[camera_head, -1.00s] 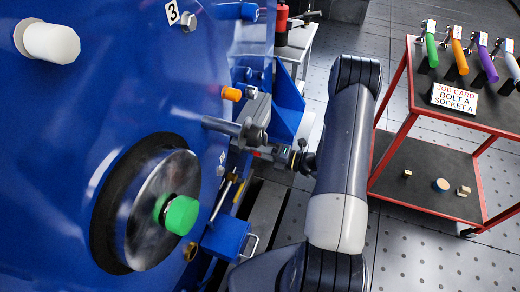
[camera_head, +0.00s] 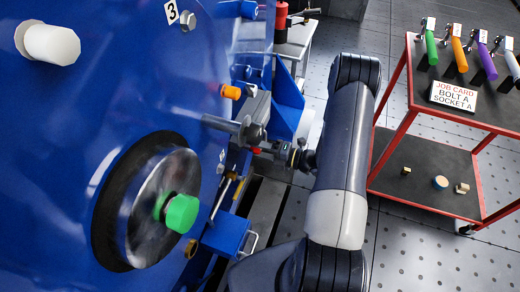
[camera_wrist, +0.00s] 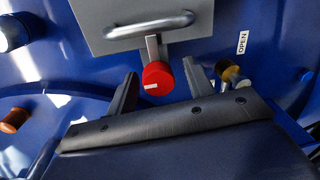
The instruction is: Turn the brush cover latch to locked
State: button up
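The brush cover latch has a red round knob (camera_wrist: 157,76) with a white mark, on a grey stem just below the grey cover plate (camera_wrist: 105,25) with its bar handle in the wrist view. An "OPEN" label (camera_wrist: 242,42) is to the right of the knob. My gripper (camera_wrist: 160,80) is open, one finger on each side of the knob, with visible gaps. How deep the fingers reach around it is hard to tell. In the head view, a bit of red (camera_head: 256,150) shows at the machine's side, beside my gripper (camera_head: 272,149); the fingers are small there.
The blue motor housing (camera_head: 110,70) fills the left, with a shaft disc and green cap (camera_head: 182,213). An orange plug (camera_head: 231,92) sticks out near my arm. A red-framed trolley (camera_head: 395,140) stands at right, with clear floor in front of it.

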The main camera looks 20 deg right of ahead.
jog(key=v, duration=1)
jog(key=shift+s+d, duration=0.3)
jog(key=shift+r, duration=0.1)
jog(key=x, duration=1.1)
jog(key=shift+d, duration=0.1)
